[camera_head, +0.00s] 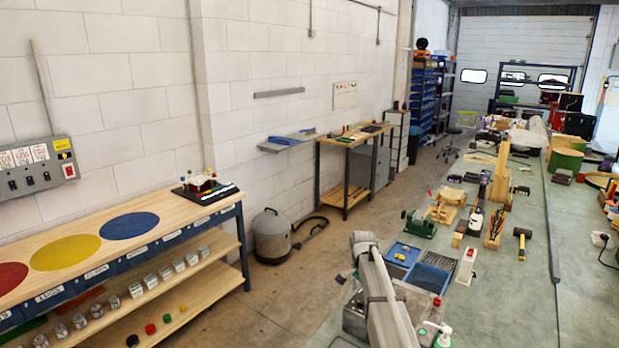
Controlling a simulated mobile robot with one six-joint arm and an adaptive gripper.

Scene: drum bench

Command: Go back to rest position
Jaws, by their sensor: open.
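My pale grey arm (385,300) rises from the bottom edge of the head view to a rounded joint, in front of the bench's near left part. A small dark tip of my gripper (343,277) seems to show just left of the arm, over the bench's left edge. The rest of it is hidden behind the arm. I see nothing held there.
The green bench (510,300) carries blue trays (403,254), a green vise (420,225), a hammer (522,240) and a white bottle (443,338) close to my arm. A wooden shelf table (190,205) stands left. A grey vacuum (272,238) stands on the floor between.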

